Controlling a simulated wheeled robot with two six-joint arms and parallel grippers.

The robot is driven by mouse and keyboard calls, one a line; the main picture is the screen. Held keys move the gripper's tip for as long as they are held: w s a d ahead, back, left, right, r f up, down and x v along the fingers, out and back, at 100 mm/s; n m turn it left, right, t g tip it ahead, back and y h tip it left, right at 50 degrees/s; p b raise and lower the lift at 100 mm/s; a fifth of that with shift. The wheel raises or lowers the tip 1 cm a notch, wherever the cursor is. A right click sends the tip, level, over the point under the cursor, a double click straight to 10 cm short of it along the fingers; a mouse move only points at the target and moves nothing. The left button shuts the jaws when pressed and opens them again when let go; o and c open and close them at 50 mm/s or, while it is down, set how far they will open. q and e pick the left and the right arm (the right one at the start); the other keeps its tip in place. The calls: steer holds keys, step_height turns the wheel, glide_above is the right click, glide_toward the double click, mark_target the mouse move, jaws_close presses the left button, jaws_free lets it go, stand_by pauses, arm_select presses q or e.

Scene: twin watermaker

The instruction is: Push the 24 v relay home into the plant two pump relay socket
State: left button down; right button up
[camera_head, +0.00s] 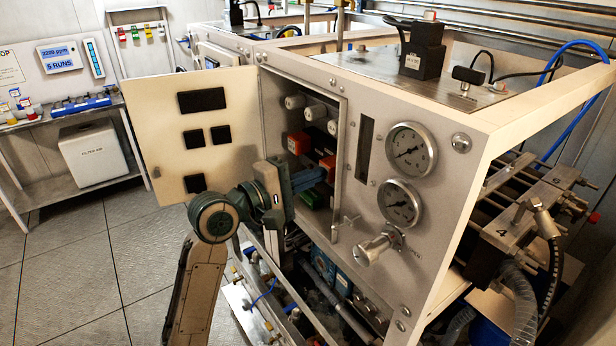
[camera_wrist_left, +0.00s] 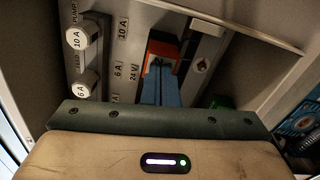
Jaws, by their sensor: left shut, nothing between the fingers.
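An orange-red relay (camera_wrist_left: 163,48) sits in the open panel cabinet, beside a printed "24 V" label in the left wrist view. My left gripper (camera_wrist_left: 161,70) has its blue fingers closed together, with the tips at the relay's front face. I cannot tell whether they touch it or how deep it sits. In the head view, the left gripper (camera_head: 323,172) reaches into the cabinet, next to an orange block (camera_head: 328,161). Another orange block (camera_head: 298,143) shows above and left of it. The socket behind the relay is hidden. My right gripper is in neither view.
The cabinet door (camera_head: 160,125) stands open at the left. White fuse knobs (camera_wrist_left: 78,38) line the panel beside the relay. Two gauges (camera_head: 411,149) and a valve handle (camera_head: 377,249) are on the frame right of the opening. A green part (camera_wrist_left: 221,102) lies below the relay.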

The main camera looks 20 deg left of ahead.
arm_select(q)
steer(key=shift+w+d, duration=0.15)
steer(key=shift+w, duration=0.05)
steer(key=v, duration=1.3)
steer(key=shift+s+a, duration=0.25)
stand_by(0.7)
